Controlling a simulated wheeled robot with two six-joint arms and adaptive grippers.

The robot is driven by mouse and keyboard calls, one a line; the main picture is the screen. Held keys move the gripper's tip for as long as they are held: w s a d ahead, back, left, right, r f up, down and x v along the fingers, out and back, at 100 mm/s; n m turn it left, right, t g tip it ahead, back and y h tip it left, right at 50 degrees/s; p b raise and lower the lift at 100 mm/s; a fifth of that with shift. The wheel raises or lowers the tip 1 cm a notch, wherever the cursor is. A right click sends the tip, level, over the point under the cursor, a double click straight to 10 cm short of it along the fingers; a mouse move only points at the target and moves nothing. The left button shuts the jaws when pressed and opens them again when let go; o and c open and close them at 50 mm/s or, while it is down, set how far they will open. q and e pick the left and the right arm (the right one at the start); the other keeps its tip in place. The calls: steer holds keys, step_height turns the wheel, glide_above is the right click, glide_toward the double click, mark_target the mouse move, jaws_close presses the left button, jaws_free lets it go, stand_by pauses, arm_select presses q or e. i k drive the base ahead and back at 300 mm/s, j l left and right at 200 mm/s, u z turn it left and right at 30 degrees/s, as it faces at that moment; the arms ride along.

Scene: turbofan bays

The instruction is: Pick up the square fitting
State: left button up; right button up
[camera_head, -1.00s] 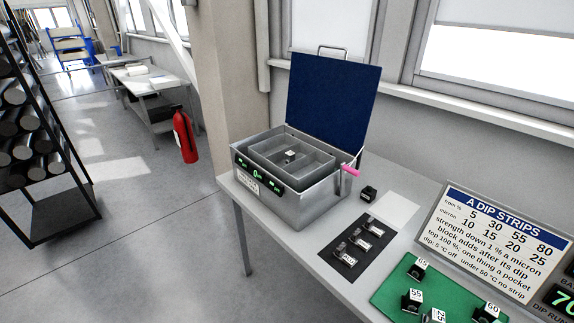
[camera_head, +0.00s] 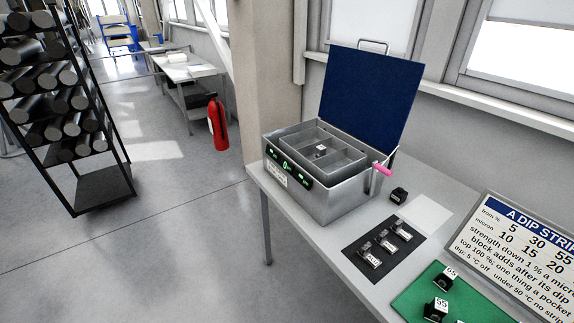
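Several small metal fittings with pale labels lie in a row on a dark mat (camera_head: 349,252) on the bench; the nearest fitting (camera_head: 370,259), the middle fitting (camera_head: 388,245) and the far fitting (camera_head: 403,233) look alike at this size. A small block with a white top (camera_head: 321,149) sits inside the divided tray of the open metal box (camera_head: 325,205). I cannot tell which of these is the square fitting. Neither of my grippers is in view.
A black block (camera_head: 398,195) stands beside a pale sheet (camera_head: 428,214). A green mat (camera_head: 413,303) holds numbered black blocks, and a sign (camera_head: 510,243) leans at right. The box's blue lid (camera_head: 370,98) stands up. A rack (camera_head: 60,125) and open floor are at left.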

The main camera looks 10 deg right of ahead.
mark_target(320, 151)
steer(key=i+z, duration=0.1)
steer(key=z, duration=0.3)
steer(key=j+z, duration=0.15)
steer(key=z, duration=0.25)
steer(key=i+j+z, duration=0.1)
steer(key=z, duration=0.25)
steer(key=i+j+z, duration=0.35)
steer(key=j, duration=0.65)
steer(key=i+j+z, duration=0.1)
steer(key=j+z, duration=0.2)
steer(key=j, duration=0.7)
steer(key=j+z, duration=0.35)
steer(key=j, duration=0.7)
